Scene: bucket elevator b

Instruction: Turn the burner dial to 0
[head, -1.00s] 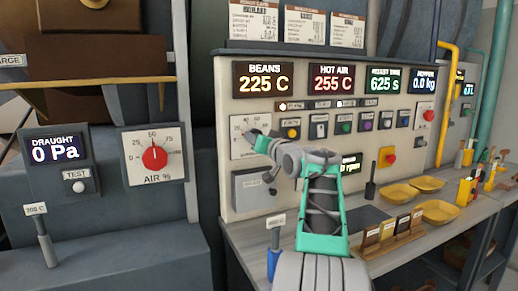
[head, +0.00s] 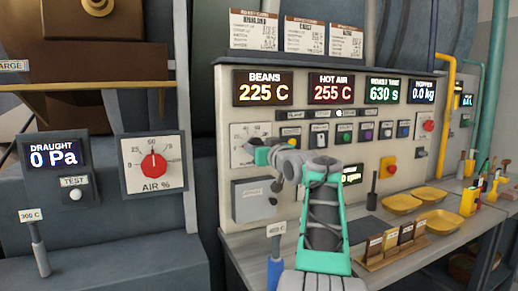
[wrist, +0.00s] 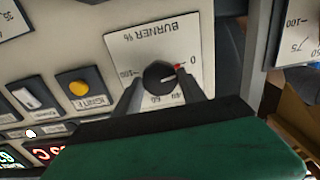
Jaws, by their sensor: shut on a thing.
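The burner dial is a black round knob (wrist: 158,78) on a white plate marked BURNER %, seen upside down in the wrist view. Its red pointer is at or very close to the 0 mark. My gripper (wrist: 163,85) has one finger on each side of the knob and is shut on it. In the head view, the burner plate (head: 238,158) shows at the left of the control panel. My gripper (head: 254,152) covers the knob there, so the pointer is hidden in that view.
A yellow button (wrist: 79,88) and switches sit beside the burner plate. The AIR % dial (head: 154,164) stands on a separate panel to the left. A grey box (head: 254,200) is below the burner plate. Yellow bowls (head: 402,204) stand on the bench to the right.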

